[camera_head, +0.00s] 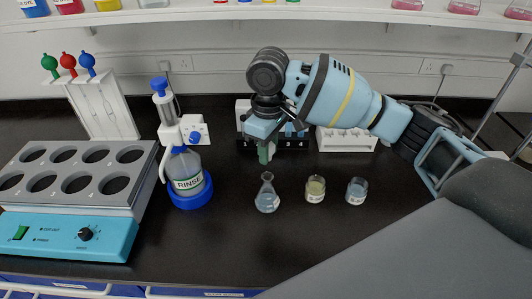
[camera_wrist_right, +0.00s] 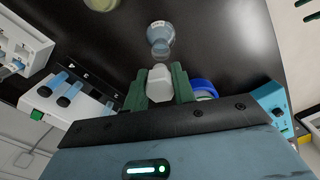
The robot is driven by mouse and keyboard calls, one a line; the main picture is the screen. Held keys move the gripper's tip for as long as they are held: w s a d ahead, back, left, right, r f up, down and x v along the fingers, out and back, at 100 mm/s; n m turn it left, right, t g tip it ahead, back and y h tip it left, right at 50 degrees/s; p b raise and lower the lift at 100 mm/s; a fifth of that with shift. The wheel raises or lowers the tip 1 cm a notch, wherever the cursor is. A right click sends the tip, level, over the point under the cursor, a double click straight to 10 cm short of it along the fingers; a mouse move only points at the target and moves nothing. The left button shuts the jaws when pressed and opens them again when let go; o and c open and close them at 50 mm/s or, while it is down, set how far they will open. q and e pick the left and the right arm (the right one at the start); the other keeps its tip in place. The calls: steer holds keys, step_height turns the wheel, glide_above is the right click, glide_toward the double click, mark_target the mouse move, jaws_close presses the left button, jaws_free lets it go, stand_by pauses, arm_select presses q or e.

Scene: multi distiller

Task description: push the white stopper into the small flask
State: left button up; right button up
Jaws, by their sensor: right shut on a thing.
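My right gripper (camera_head: 265,155) points down above the small flask (camera_head: 267,198) in the head view, with a clear gap between its fingertips and the flask's neck. In the right wrist view its green fingers (camera_wrist_right: 158,90) are shut on the white stopper (camera_wrist_right: 160,84). The small flask, clear with bluish liquid, stands upright on the dark bench; it also shows beyond the stopper in the right wrist view (camera_wrist_right: 160,36). In the head view the fingers mostly hide the stopper. My left gripper is not in view.
A yellowish beaker (camera_head: 315,189) and a bluish beaker (camera_head: 357,191) stand right of the flask. A RINSE bottle (camera_head: 187,172) in a blue ring stands left. A heating block (camera_head: 75,190) is at far left. A white rack (camera_head: 346,140) stands behind. The bench front is clear.

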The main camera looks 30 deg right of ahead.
steer(key=shift+a+f, duration=0.1)
steer(key=shift+f, duration=0.05)
steer(key=shift+f+b, duration=0.3)
steer(key=shift+f, duration=2.25)
steer(key=shift+f, duration=0.45)
stand_by(1.3)
steer(key=o, duration=1)
step_height(320, 180, up, 8)
steer(key=shift+f, duration=0.1)
stand_by(0.7)
